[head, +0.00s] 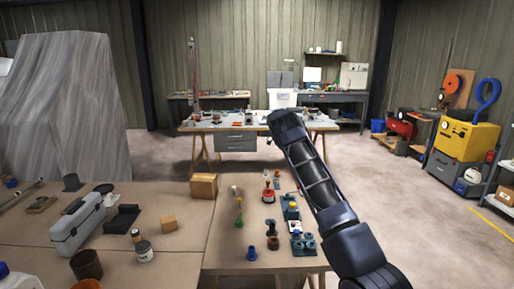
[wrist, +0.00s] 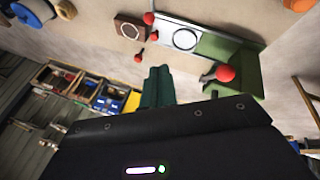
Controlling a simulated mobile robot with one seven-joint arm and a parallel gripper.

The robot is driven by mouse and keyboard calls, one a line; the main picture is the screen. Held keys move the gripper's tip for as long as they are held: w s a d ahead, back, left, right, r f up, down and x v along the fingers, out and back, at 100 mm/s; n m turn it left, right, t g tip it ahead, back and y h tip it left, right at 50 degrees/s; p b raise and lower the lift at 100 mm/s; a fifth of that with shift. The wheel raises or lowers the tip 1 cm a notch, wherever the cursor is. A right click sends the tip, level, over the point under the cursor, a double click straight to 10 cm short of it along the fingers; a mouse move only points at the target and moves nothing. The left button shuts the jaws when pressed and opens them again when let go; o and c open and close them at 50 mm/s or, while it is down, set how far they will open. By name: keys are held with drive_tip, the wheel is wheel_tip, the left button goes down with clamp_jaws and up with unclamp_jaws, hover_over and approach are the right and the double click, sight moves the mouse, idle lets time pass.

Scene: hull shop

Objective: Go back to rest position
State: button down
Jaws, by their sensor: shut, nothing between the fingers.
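My gripper (wrist: 158,70) shows in the wrist view as two dark green fingers pressed together, with nothing between them. The dark wrist housing fills the lower part of that view. In the head view my arm rises from the lower right, over the right end of the near table, and its far end hides the fingers. The wrist view is tilted; past the fingertips are a pale plate with a ring, a green block (wrist: 228,55) and several red balls, one red ball (wrist: 225,73) close to the right of the fingers. The fingers appear apart from them.
The near table (head: 190,240) holds a grey toolbox (head: 78,225), a cardboard box (head: 203,186) and several small coloured parts at its right end. A second workbench (head: 240,125) stands behind. A yellow machine (head: 468,135) is at right. Open floor (head: 400,210) lies right of the table.

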drive_tip(key=s+d+r+n+t+y, duration=0.15)
drive_tip(key=s+d+r, duration=0.25)
drive_tip(key=s+r, duration=0.65)
drive_tip(key=s+d+r+n+t+y, duration=0.1)
drive_tip(key=s+d+r+n+y, duration=0.3)
drive_tip(key=s+r, duration=0.65)
drive_tip(key=s+r+n+t, duration=0.1)
drive_tip(key=s+r, duration=0.2)
drive_tip(key=s, duration=0.6)
drive_tip(key=s+r+n+t, duration=0.1)
drive_tip(key=s+r, duration=0.3)
drive_tip(key=s, duration=0.5)
drive_tip(key=s+a+f+n+t, duration=0.1)
drive_tip(key=s+f+n, duration=0.2)
drive_tip(key=s, duration=1)
drive_tip(key=s+a+f+n+t, duration=0.1)
drive_tip(key=s+f+n, duration=0.2)
drive_tip(key=s, duration=1.1)
drive_tip(key=shift+s+a+f+t, duration=0.2)
drive_tip(key=shift+a+f+t, duration=0.15)
drive_tip(key=shift+f, duration=0.45)
drive_tip(key=shift+w, duration=0.15)
